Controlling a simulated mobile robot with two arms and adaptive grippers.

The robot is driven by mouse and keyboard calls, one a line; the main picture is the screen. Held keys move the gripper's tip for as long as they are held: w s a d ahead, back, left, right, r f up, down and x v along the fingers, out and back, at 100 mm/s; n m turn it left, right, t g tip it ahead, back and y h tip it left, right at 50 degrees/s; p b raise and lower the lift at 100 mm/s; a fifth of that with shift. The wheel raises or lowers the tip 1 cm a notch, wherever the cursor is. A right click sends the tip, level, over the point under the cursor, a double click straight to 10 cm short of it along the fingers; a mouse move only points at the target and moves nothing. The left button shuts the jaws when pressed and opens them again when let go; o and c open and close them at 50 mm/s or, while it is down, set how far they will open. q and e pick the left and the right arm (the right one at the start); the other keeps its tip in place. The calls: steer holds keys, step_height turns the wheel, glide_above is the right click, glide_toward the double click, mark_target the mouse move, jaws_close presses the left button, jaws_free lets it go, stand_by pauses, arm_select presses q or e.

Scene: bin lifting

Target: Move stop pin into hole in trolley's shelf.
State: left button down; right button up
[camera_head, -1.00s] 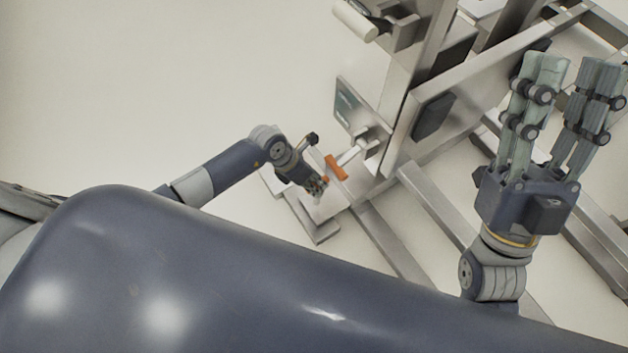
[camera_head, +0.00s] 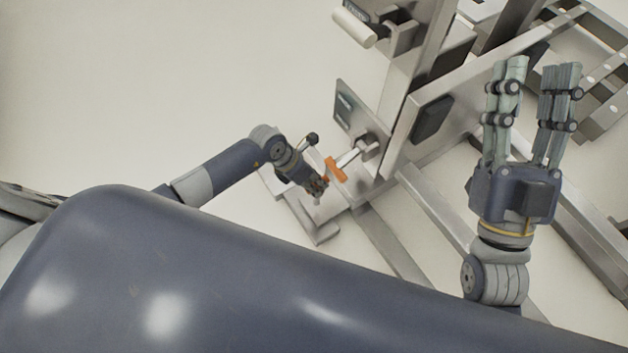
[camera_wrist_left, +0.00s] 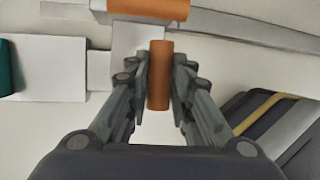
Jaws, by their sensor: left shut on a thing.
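My left gripper (camera_head: 322,186) is low beside the trolley, left of its upright. In the left wrist view my left gripper (camera_wrist_left: 160,75) is shut on a short orange cylinder (camera_wrist_left: 159,88), which I take to be the stop pin. Only a speck of it shows at the fingertips in the head view. The trolley (camera_head: 398,150) is a grey metal frame at the upper right. I cannot make out the hole in its shelf. My right gripper (camera_head: 540,68) is open and empty, fingers pointing up the picture in front of the trolley.
An orange bar (camera_head: 336,169) on a pale lever (camera_head: 349,156) sticks out from the trolley right beside my left gripper; the bar also crosses the top of the left wrist view (camera_wrist_left: 150,8). Grey base rails (camera_head: 312,222) lie below. Pale floor (camera_head: 120,90) is clear on the left.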

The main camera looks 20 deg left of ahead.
arm_select(q)
steer(key=shift+r+p, duration=0.4)
steer(key=shift+r, duration=0.1)
steer(key=shift+r+p, duration=0.85)
steer(key=shift+r, duration=0.05)
steer(key=shift+r+p, duration=0.4)
arm_select(e)
steer(key=shift+w+f+g+h, duration=1.9)
steer(key=shift+f+g, duration=2.6)
steer(key=shift+f, duration=2.7)
arm_select(q)
steer(key=shift+r+p, duration=0.4)
steer(key=shift+r, duration=0.05)
steer(key=shift+r+p, duration=0.4)
steer(key=shift+r, duration=0.05)
steer(key=shift+r+p, duration=0.4)
steer(key=shift+p, duration=0.05)
steer(key=shift+r+p, duration=0.4)
steer(key=shift+r, duration=0.05)
arm_select(e)
steer(key=s+d+f+g+h, duration=0.1)
steer(key=s+d+f+g, duration=0.1)
steer(key=s+f+g, duration=0.2)
steer(key=s+d+f+g, duration=0.3)
steer(key=s+f+g, duration=0.1)
steer(key=f, duration=0.5)
steer(key=shift+s+m+g+h, duration=0.2)
steer(key=shift+m+g+h, duration=0.1)
steer(key=shift+m+h, duration=0.1)
